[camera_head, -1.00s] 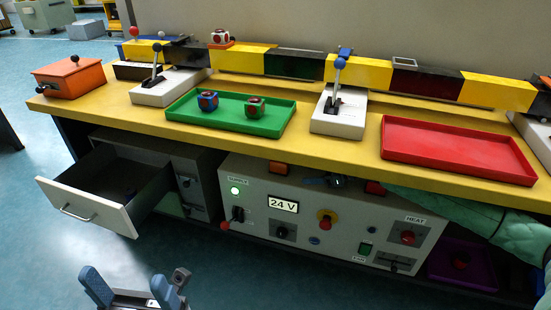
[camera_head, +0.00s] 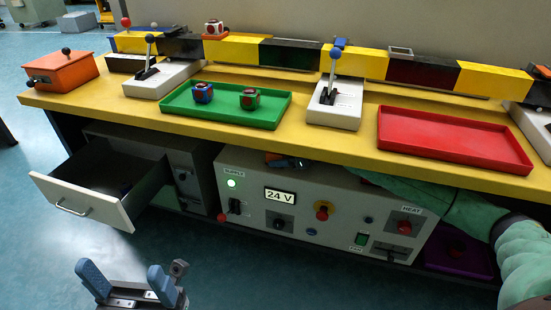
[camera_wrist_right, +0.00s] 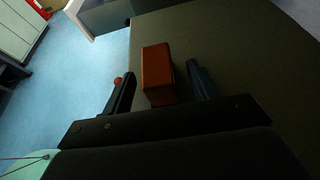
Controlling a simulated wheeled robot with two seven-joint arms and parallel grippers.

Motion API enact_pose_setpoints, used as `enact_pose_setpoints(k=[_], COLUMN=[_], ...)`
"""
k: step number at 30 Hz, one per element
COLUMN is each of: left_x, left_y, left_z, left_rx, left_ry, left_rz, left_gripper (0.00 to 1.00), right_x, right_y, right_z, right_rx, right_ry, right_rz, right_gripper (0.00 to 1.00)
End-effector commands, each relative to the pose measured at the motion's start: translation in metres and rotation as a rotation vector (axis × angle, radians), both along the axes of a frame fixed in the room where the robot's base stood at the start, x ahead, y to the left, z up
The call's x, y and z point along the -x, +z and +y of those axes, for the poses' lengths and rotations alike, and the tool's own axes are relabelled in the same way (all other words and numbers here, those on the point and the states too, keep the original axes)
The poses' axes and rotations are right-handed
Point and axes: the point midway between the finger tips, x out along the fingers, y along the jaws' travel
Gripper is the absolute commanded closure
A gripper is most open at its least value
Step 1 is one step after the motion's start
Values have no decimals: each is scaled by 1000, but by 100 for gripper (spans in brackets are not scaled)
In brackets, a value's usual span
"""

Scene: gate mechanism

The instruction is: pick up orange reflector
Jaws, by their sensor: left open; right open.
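The orange reflector (camera_wrist_right: 157,72) is a small orange block on top of the grey power supply box, under the table. In the right wrist view it sits between the two fingers of my open right gripper (camera_wrist_right: 161,78), with visible gaps on both sides. In the head view, only a bit of the orange reflector (camera_head: 272,157) shows beside a blue finger of my right gripper (camera_head: 286,161); the table edge and gripper hide the rest. My left gripper (camera_head: 126,284) is open and empty over the floor at the bottom left.
The yellow tabletop (camera_head: 300,149) overhangs the power supply box (camera_head: 330,215) closely. An open drawer (camera_head: 90,200) juts out at left. A green tray (camera_head: 180,108) with two cubes and an empty red tray (camera_head: 450,140) stand on the table. A purple tray (camera_head: 460,260) lies below.

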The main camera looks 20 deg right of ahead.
Motion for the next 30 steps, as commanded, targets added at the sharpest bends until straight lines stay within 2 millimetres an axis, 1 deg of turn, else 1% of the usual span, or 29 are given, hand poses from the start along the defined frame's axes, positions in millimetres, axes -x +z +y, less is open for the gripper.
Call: enact_pose_setpoints(k=[1, 3, 5, 6, 10, 16, 17, 18, 20, 24, 30], left_x=[0, 0, 0, 0, -1, -1, -1, 0, 0, 0, 0], left_y=[-1, -1, -1, -3, -2, -1, -1, 0, 0, 0, 0], left_z=[0, 0, 0, 0, -1, -1, -1, -1, -1, -1, -1], left_rx=[0, 0, 1, 1, 4, 5, 5, 5, 5, 6, 8], left_ry=[-1, -2, -3, -4, -8, -10, -9, -9, -9, -9, -8], left_rz=[0, 0, -1, 0, 1, -4, -5, -5, -5, -6, -7], left_gripper=[29, 29, 29, 29, 29, 29, 29, 29, 29, 29, 29], right_x=[-5, -11, -15, -17, -20, -20, -20, -20, -20, -20, -20], right_y=[0, 0, 0, -3, -5, -5, -5, -5, -5, -5, -5], right_z=[7, 15, 21, 23, 29, 29, 29, 29, 29, 29, 28], right_rx=[-2, -1, -1, -1, 0, 0, 0, 0, 0, 0, 0], right_ry=[1, 0, 0, 0, 0, 0, 0, 0, 0, 0, 0], right_rz=[0, -2, 0, 1, 0, 1, 1, 1, 1, 1, 1], right_gripper=[41, 41, 41, 41, 41, 41, 43, 50, 62, 90, 90])
